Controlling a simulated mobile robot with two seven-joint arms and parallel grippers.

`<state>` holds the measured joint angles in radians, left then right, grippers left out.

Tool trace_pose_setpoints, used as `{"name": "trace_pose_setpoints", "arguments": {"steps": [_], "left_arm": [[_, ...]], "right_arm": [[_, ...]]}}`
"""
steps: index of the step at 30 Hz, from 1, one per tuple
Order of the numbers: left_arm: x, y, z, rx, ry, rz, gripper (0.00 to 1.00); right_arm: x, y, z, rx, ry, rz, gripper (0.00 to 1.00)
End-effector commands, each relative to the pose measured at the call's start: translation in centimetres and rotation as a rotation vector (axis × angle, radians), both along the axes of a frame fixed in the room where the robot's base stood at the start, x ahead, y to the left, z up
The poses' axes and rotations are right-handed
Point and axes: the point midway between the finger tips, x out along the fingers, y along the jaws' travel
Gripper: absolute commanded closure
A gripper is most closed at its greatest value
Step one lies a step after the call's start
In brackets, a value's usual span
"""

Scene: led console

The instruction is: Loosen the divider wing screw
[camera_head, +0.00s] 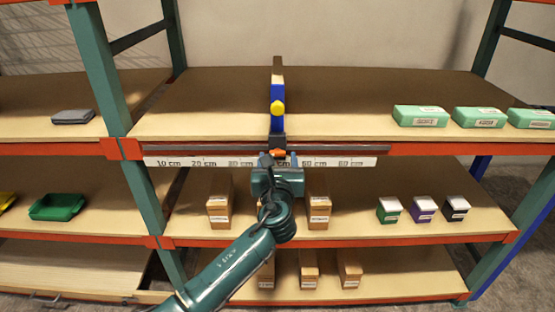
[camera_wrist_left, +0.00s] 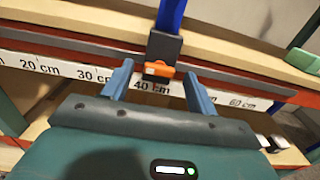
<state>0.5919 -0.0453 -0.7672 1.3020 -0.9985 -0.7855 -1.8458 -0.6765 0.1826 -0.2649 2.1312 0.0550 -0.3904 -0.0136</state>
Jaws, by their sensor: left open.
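The divider (camera_head: 277,92) stands upright on the upper shelf, blue with a yellow round part on its front. Its dark clamp block (camera_head: 278,140) sits at the shelf's front rail, and shows in the left wrist view (camera_wrist_left: 164,46). The orange wing screw (camera_head: 277,152) is at the foot of this block; the left wrist view shows it (camera_wrist_left: 158,69) too. My left gripper (camera_head: 278,160) is open in front of the screw. In the left wrist view its fingers (camera_wrist_left: 158,78) stand one on each side of the screw, with visible gaps. My right gripper is out of view.
A white centimetre scale (camera_head: 345,162) runs along the shelf front beside the screw. Green boxes (camera_head: 420,116) stand at the right of the upper shelf. Brown boxes (camera_head: 219,210) stand on the shelf below, behind my arm. The upper shelf is bare around the divider.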

Motion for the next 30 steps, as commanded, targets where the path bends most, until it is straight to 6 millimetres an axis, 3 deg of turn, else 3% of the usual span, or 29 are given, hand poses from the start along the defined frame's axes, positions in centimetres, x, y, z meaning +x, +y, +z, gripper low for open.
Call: {"name": "trace_pose_setpoints", "arguments": {"steps": [13,30], "left_arm": [[1.05,0.03,0.01,0.0,0.0,0.0,0.42],[1.02,0.03,-0.01,0.0,0.001,0.0,0.87]], "right_arm": [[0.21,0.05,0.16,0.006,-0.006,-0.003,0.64],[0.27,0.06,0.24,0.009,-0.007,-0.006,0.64]]}}
